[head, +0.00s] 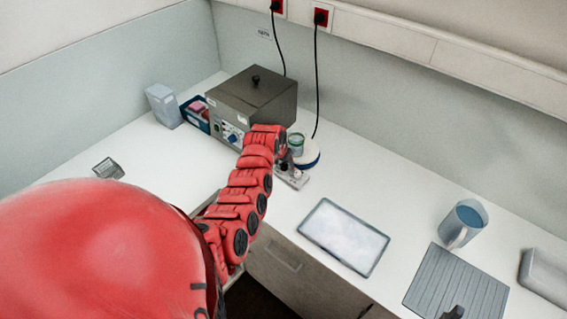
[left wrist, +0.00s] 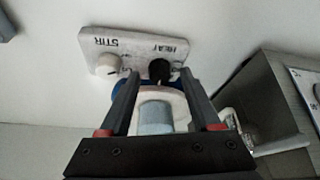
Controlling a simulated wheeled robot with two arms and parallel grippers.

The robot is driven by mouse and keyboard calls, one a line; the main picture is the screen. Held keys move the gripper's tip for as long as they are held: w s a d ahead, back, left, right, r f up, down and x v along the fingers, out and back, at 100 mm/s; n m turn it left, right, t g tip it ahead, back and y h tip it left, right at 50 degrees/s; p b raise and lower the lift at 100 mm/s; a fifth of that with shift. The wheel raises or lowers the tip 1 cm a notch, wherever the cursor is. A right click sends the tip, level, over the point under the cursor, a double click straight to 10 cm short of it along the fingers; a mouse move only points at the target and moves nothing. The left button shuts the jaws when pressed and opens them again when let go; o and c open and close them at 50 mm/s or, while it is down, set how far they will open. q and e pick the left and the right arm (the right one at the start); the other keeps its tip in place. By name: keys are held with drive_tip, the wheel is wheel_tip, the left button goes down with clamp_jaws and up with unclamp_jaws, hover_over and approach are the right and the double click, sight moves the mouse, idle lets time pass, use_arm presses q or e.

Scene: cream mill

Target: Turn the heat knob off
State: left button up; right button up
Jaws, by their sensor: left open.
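The small stirrer hotplate (head: 311,160) stands on the white counter, with a small cup (head: 296,140) on its round top. In the left wrist view its tilted front panel (left wrist: 132,42) reads STIR and HEAT. The black heat knob (left wrist: 160,70) is under the HEAT label, and the white stir knob (left wrist: 107,63) is to its left. My left gripper (left wrist: 158,77) is open, and the heat knob shows between its fingertips. I cannot tell whether they touch it. In the head view my red left arm hides much of the gripper and both knobs.
A dark metal lidded box (head: 262,92) stands close behind my left arm. A cable (head: 316,80) hangs behind the hotplate.

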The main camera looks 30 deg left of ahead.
use_arm(q)
drive_tip(key=shift+c, duration=0.3)
clamp_jaws()
